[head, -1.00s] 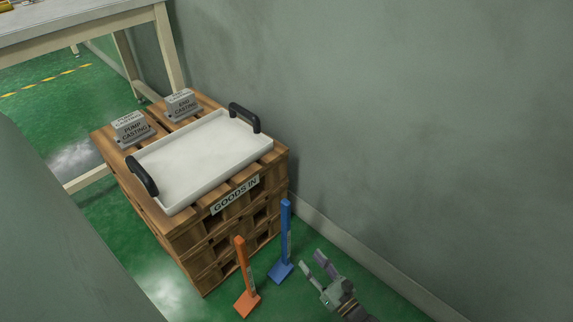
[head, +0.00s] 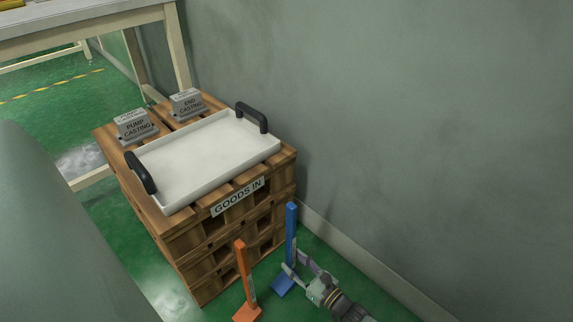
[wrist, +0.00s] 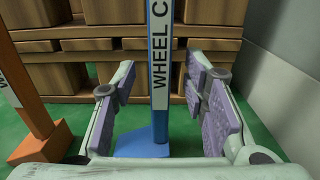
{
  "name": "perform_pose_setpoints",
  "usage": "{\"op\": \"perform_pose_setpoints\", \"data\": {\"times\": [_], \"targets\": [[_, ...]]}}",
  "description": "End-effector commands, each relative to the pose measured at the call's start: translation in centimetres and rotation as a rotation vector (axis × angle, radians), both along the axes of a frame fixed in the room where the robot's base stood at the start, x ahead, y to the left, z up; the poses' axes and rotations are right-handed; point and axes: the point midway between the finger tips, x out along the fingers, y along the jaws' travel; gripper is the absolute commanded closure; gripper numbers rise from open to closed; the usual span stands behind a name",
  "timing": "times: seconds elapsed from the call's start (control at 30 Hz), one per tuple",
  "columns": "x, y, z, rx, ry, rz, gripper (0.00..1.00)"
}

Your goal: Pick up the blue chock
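The blue chock (head: 291,232) stands upright on the green floor in front of the pallet stack, with a tall blue post on a flat blue base. In the wrist view its post (wrist: 160,125) carries a white label reading "WHEEL C", cut off at the top. My gripper (head: 297,262) is at the chock's post, low down near the base. In the wrist view my gripper (wrist: 160,105) is open, with one purple-padded finger on each side of the post. Gaps show between both pads and the post.
An orange chock (head: 244,280) stands close to the left, also in the wrist view (wrist: 35,125). The wooden pallet stack (head: 188,242), marked "GOODS IN", is right behind, bearing a white tray (head: 178,200) with black handles and two grey castings (head: 135,125). A grey wall (head: 430,150) is on the right.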

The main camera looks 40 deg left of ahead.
Motion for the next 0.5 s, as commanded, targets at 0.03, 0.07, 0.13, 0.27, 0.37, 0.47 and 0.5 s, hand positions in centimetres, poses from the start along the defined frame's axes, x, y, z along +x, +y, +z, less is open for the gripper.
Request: {"op": "perform_pose_setpoints", "data": {"times": [0.03,0.07,0.13,0.27,0.37,0.47,0.5], "targets": [[0.0,0.9,-0.1,0.003,0.0,0.001,0.6],[0.0,1.2,-0.1,0.002,0.0,0.002,0.6],[0.1,1.9,-0.1,0.002,0.001,0.001,0.6],[0.2,2.3,0.0,0.0,0.0,0.0,0.6],[0.2,2.2,0.0,0.0,0.0,0.0,0.6],[0.2,2.2,0.0,0.0,0.0,0.0,0.63],[0.2,2.2,0.0,0.0,0.0,0.0,0.65]]}}
